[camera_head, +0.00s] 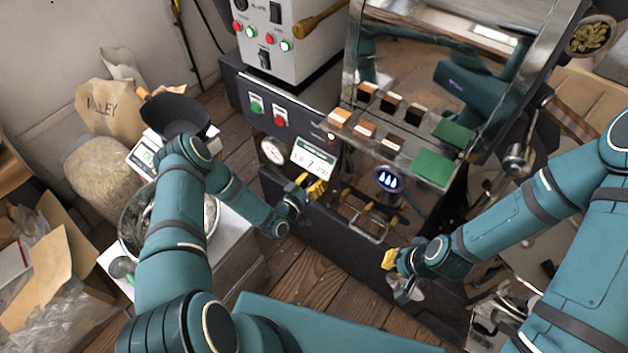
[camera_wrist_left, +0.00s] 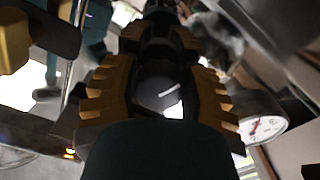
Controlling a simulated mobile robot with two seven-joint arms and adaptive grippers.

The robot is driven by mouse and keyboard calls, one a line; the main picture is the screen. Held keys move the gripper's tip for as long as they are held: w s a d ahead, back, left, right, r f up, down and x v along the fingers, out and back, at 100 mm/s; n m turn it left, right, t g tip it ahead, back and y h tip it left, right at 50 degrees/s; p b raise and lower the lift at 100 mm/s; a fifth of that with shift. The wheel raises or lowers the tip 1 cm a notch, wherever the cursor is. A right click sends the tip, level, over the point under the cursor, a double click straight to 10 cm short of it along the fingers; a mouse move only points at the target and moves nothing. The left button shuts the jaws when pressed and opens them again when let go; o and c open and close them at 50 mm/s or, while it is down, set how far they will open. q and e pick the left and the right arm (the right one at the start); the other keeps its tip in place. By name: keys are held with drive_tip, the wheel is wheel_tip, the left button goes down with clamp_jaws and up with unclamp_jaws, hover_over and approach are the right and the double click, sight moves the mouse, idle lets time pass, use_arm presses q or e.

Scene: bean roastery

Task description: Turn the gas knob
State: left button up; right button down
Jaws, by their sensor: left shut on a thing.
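The gas knob (camera_wrist_left: 160,88) shows in the left wrist view as a dark round piece with a white line, between the ridged yellow fingers of my left gripper (camera_wrist_left: 155,95). In the head view my left gripper (camera_head: 313,187) is at the roaster's dark front panel, just below the white display card (camera_head: 313,158), and it hides the knob. My left gripper is shut on the knob. My right gripper (camera_head: 394,265) hangs in front of the machine at the right, apart from the knob. Its fingers are too small and angled to tell whether they are open.
A round gauge (camera_head: 272,151) sits left of the card. A blue flame light (camera_head: 388,178) and a metal handle frame (camera_head: 366,222) are right of my left gripper. A scale (camera_head: 142,158), a metal bowl (camera_head: 211,214) and bean sacks (camera_head: 98,172) stand at the left.

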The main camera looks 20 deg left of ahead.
use_arm(q)
drive_tip(key=o, duration=1.2)
drive_tip(key=v, duration=1.2)
drive_tip(key=d+r+g, duration=0.1)
drive_tip(key=d+g, duration=0.5)
drive_tip(key=g, duration=0.1)
drive_tip(key=s+d+r+g, duration=0.1)
drive_tip(key=s+r+g, duration=0.1)
drive_tip(key=s, duration=0.2)
drive_tip(key=s+d+r+g+y, duration=0.1)
drive_tip(key=s+d+r+g, duration=0.1)
drive_tip(key=s+g, duration=0.1)
drive_tip(key=s+d+r+g+y, duration=0.1)
drive_tip(key=s+d+r+g, duration=0.1)
drive_tip(key=s+g, duration=0.1)
drive_tip(key=shift+s+r+n, duration=0.2)
drive_tip(key=shift+s+n, duration=0.2)
drive_tip(key=shift+s, duration=0.5)
